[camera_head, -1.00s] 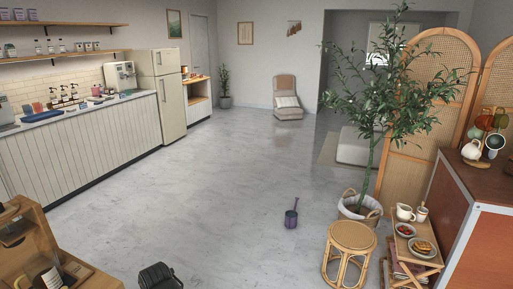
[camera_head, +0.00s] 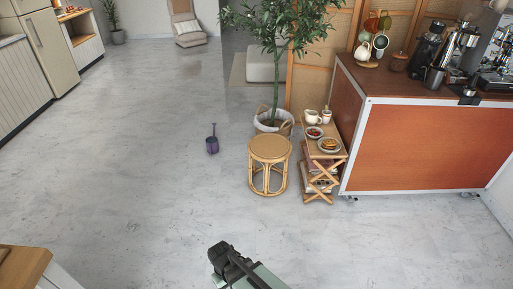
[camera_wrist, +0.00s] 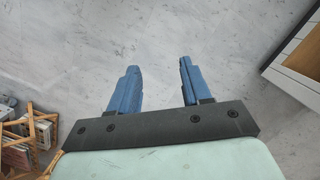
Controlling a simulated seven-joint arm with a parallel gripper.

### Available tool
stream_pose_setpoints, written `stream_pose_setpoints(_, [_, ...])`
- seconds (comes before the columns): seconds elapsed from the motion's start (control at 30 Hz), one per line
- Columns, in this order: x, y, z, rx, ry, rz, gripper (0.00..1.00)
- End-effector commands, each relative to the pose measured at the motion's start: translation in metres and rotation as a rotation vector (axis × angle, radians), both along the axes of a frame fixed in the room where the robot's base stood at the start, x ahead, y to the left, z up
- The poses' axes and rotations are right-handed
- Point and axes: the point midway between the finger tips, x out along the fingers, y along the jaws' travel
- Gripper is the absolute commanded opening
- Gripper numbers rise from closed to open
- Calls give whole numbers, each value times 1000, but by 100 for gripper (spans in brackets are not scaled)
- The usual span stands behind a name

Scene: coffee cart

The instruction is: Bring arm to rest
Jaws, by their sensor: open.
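My arm reaches in from the bottom edge of the head view, over the open floor, with its dark end (camera_head: 222,254) showing there. In the wrist view my gripper (camera_wrist: 157,80) is open. Its two blue fingers stand apart with only bare grey floor between and beyond them. Nothing is held. In the head view the fingertips are too small to make out.
A rattan stool (camera_head: 269,165) and a folding side table (camera_head: 334,158) with plates and jugs stand ahead. The orange coffee cart (camera_head: 425,147) is at right. A wooden-topped counter (camera_head: 22,268) is at lower left.

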Motion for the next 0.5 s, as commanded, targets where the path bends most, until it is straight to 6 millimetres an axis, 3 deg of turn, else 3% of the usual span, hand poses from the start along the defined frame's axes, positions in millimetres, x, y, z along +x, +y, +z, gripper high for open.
stream_pose_setpoints(0.03, [-7, -23, -10, -18, 24, -33, 48])
stream_pose_setpoints(0.2, [-29, -82, -38, -64, 96, -129, 48])
stream_pose_setpoints(0.5, [-81, -171, -78, -124, 232, -309, 48])
